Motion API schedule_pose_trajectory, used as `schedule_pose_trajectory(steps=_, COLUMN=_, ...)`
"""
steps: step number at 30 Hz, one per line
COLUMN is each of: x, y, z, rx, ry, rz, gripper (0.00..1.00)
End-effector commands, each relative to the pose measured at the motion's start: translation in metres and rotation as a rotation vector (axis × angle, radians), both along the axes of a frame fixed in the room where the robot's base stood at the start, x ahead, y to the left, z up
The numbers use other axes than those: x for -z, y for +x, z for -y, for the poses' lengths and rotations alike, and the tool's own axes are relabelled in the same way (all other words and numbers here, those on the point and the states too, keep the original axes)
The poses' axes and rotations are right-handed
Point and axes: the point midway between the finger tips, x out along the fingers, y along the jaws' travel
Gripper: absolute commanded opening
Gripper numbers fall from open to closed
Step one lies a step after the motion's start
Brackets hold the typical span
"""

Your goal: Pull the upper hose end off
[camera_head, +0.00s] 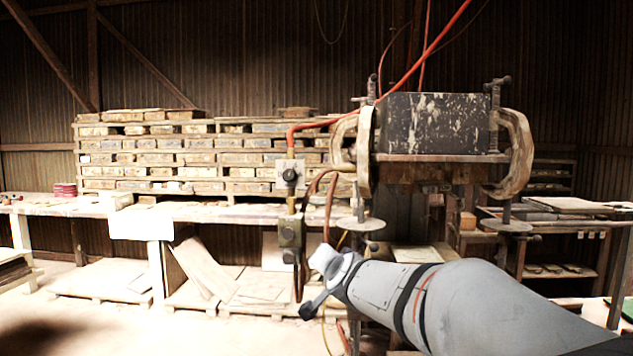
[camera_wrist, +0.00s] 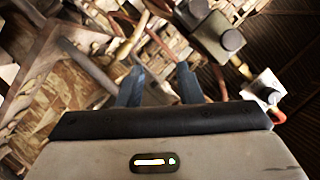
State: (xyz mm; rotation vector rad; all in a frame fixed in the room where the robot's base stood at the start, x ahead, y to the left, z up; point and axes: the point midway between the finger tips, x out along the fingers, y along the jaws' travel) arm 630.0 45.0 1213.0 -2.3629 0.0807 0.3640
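In the head view an upper grey block (camera_head: 290,175) with a round dark knob hangs left of the press. An orange-red hose (camera_head: 308,125) bends into its top. Brown hoses (camera_head: 329,205) curve between the blocks and the press. A lower block (camera_head: 291,234) sits below. My gripper (camera_head: 318,298) is below and right of the lower block. In the wrist view its two blue-grey fingers (camera_wrist: 158,70) stand apart. Brown hoses (camera_wrist: 130,42) lie beyond the fingertips; I cannot tell whether one is between them. A block (camera_wrist: 265,88) with an orange hose end (camera_wrist: 278,116) shows at right.
The press (camera_head: 435,125) with its big clamps stands above and right of my gripper. A long workbench (camera_head: 90,208) runs along the left, with stacked tiles (camera_head: 180,150) behind it. Boards (camera_head: 205,270) lean below the bench. A side table (camera_head: 560,215) is at right.

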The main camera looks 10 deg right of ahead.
Motion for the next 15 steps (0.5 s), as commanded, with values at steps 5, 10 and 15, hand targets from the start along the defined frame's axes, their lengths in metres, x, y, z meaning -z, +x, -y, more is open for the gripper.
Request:
schedule_pose_trajectory(steps=5, x=-0.068, y=0.071, z=-0.010, rx=0.122, ry=0.280, rz=0.361, gripper=0.32)
schedule_pose_trajectory(steps=10, x=-0.112, y=0.105, z=0.002, rx=0.278, ry=0.528, rz=0.668, gripper=0.32)
schedule_pose_trajectory(steps=15, x=-0.129, y=0.113, z=0.014, rx=0.393, ry=0.710, rz=0.899, gripper=0.32)
